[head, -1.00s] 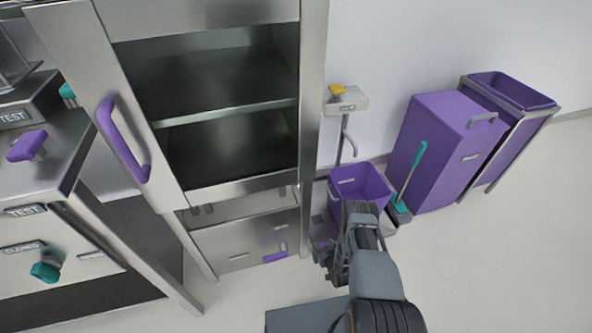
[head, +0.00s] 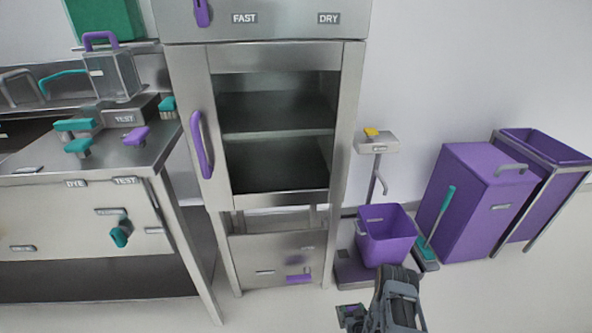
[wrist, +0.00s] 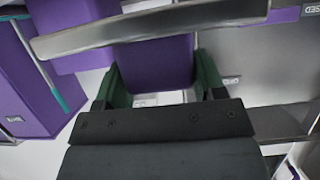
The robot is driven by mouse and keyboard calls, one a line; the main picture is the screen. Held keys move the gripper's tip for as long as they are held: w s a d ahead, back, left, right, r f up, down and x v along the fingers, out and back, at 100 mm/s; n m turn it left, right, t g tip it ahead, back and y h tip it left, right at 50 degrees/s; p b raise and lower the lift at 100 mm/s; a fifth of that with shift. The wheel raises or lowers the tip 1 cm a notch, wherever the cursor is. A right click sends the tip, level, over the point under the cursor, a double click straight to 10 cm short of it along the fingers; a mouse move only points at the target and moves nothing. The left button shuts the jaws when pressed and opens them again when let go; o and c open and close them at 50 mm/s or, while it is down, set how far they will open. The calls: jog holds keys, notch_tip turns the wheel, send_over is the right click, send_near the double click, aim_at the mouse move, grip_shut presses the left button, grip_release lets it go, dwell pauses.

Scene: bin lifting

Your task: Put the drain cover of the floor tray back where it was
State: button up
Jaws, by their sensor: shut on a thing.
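My gripper (wrist: 157,85) is shut on a purple block-like grip between its green fingers in the wrist view. A thin grey metal plate (wrist: 150,27), seen nearly edge-on, crosses above this purple grip (wrist: 153,62) and seems joined to it; I take the two together as the drain cover. The cover's shape is hard to make out there. I cannot pick out the floor tray or its drain opening for certain.
A purple bucket (head: 386,238) stands on a low grey platform (head: 352,272) beside a post with a yellow-topped box (head: 376,143). A teal-handled broom (head: 437,225) and large purple bins (head: 478,205) stand right. A steel cabinet (head: 222,150) stands left. Floor at front right is clear.

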jog(key=w+a+r+h, duration=0.15)
jog(key=w+r, duration=0.25)
jog(key=r, duration=0.9)
jog(key=w+a+r, duration=0.3)
jog(key=r, duration=1)
jog(key=s+r+p, duration=0.3)
jog(key=r+p, duration=0.6)
jog(key=s+r+p, duration=0.3)
jog(key=r+p, duration=0.6)
jog(key=r, duration=0.1)
jog(key=s+a+r+m+p, duration=0.1)
jog(key=s+r+p, duration=0.2)
jog(key=r+p, duration=0.6)
jog(key=shift+s+r, duration=0.2)
jog(key=shift+s, duration=0.05)
